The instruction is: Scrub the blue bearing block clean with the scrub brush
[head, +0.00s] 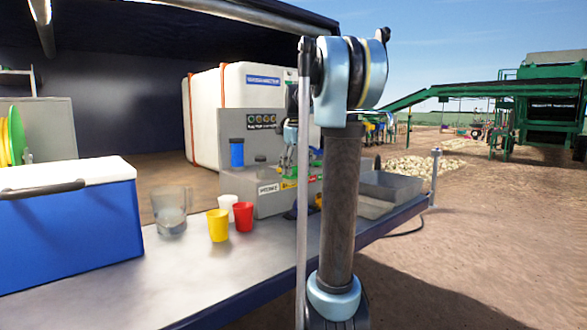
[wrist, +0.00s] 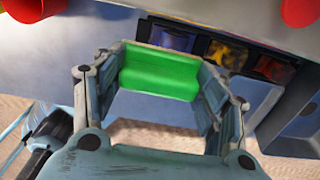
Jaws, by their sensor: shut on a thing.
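In the wrist view my gripper (wrist: 163,78) is shut on a bright green thing, which looks like the scrub brush (wrist: 158,62). The green piece spans between the two fingers; its bristles are not visible. Just beyond it, a blue patch (wrist: 175,38) sits in a dark recess, likely the blue bearing block. It is partly cut off by the brush and blurred. I cannot tell if brush and block touch. In the head view my arm hides most of the work spot, and the block cannot be made out there.
A yellow piece (wrist: 226,53) and a dark red piece (wrist: 275,68) sit in neighbouring recesses. On the bench stand a blue cooler (head: 70,235), a clear jug (head: 170,212), yellow (head: 218,226), red (head: 243,217) and white cups, and a grey tray (head: 395,187).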

